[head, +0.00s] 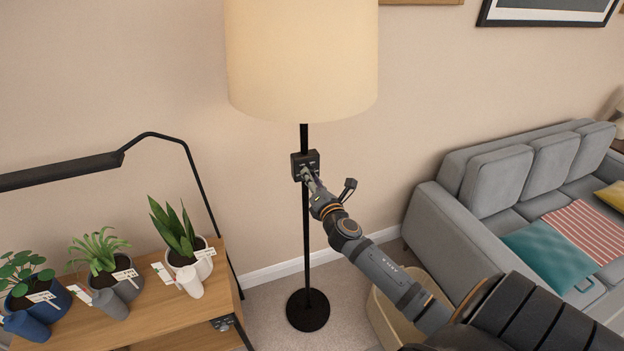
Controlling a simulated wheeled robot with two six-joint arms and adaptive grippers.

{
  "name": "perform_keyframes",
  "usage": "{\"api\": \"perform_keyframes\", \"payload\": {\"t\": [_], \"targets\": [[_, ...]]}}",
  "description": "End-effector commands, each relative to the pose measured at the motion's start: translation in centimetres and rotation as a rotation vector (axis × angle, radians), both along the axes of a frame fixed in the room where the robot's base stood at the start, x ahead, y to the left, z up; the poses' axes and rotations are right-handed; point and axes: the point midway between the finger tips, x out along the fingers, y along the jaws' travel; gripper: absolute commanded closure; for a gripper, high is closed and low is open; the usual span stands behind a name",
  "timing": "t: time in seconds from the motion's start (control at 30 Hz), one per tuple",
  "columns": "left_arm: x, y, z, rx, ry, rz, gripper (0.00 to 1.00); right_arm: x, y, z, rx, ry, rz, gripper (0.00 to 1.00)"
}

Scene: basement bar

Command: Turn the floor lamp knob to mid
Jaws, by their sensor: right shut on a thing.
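The floor lamp (302,65) stands upright by the wall, with a cream shade, a thin black pole and a round black base (308,310). A small black control box (299,158) sits on the pole below the shade. My right gripper (307,175) reaches in from the lower right and is shut at the front of this box, on the knob. The fingers cover the knob, so its setting cannot be read. My left gripper is not in view.
A wooden shelf (150,310) with several potted plants and a black desk lamp (70,170) stands at the left. A grey sofa (440,225) with cushions is at the right. A beige basket (385,318) sits on the floor behind my right arm.

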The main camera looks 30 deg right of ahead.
Motion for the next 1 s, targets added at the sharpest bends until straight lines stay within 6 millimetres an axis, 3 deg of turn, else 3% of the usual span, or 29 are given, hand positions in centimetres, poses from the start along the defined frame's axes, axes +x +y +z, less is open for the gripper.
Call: {"api": "perform_keyframes", "payload": {"t": [0.37,1.0], "targets": [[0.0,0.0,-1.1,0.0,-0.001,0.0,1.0,0.0,0.0,-0.2,0.169,-0.042,-0.002,1.0],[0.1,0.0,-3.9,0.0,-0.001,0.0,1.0,0.0,-0.1,-0.2,0.735,-0.178,-0.002,1.0]]}}
